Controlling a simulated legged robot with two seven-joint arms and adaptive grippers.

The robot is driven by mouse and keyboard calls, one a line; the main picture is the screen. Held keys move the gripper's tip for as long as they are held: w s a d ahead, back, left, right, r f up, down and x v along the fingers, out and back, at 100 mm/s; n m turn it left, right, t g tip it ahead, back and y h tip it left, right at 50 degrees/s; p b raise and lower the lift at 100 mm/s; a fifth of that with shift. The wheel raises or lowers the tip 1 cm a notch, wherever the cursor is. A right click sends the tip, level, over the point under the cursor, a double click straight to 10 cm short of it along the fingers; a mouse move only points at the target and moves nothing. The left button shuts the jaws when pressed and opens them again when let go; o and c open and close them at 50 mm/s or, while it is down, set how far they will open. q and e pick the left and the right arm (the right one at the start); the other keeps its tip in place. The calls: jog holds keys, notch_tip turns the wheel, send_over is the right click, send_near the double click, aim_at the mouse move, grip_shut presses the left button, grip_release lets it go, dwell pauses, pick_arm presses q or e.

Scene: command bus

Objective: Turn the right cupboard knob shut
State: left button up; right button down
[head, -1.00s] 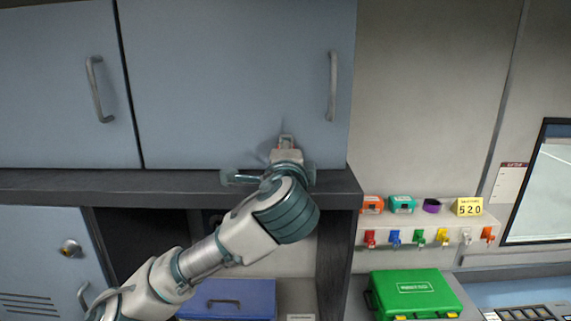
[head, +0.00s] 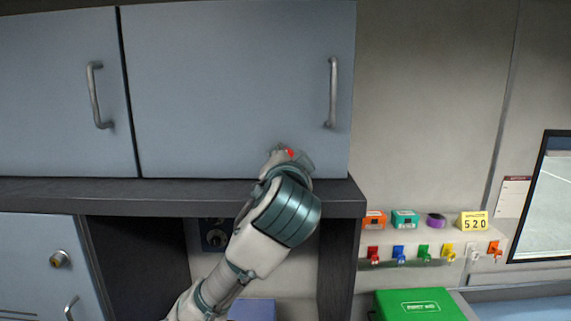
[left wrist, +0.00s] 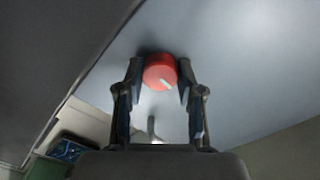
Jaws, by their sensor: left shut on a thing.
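The right cupboard door (head: 230,85) is blue-grey and looks flush in its frame. A red round knob (head: 290,153) sits low on this door, mostly hidden by my left gripper in the head view. In the left wrist view the red knob (left wrist: 158,66) shows clearly, with a white mark slanting toward the lower right. My left gripper (head: 287,157) is at the door's lower edge. In the left wrist view its fingers (left wrist: 160,78) are shut on the knob, one on each side. My right gripper is in neither view.
A dark shelf edge (head: 120,191) runs just below the doors. The doors have metal handles (head: 333,92). Coloured keys (head: 423,251) hang on the right wall above a green case (head: 420,305).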

pick_arm(q)
jog(key=shift+w+d+f+n, duration=0.1)
jog(key=shift+f+n, duration=0.15)
jog(key=shift+n, duration=0.05)
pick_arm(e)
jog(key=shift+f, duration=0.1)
pick_arm(q)
jog(key=o, duration=1.2)
jog(key=shift+c, duration=0.2)
jog(key=shift+w+d, duration=0.1)
jog(key=shift+w, duration=0.1)
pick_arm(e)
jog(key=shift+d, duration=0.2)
pick_arm(q)
jog(key=shift+r, duration=0.1)
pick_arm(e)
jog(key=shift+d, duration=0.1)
pick_arm(q)
jog(key=s, duration=1.1)
jog(key=shift+s+d, duration=0.15)
jog(key=shift+s, duration=0.25)
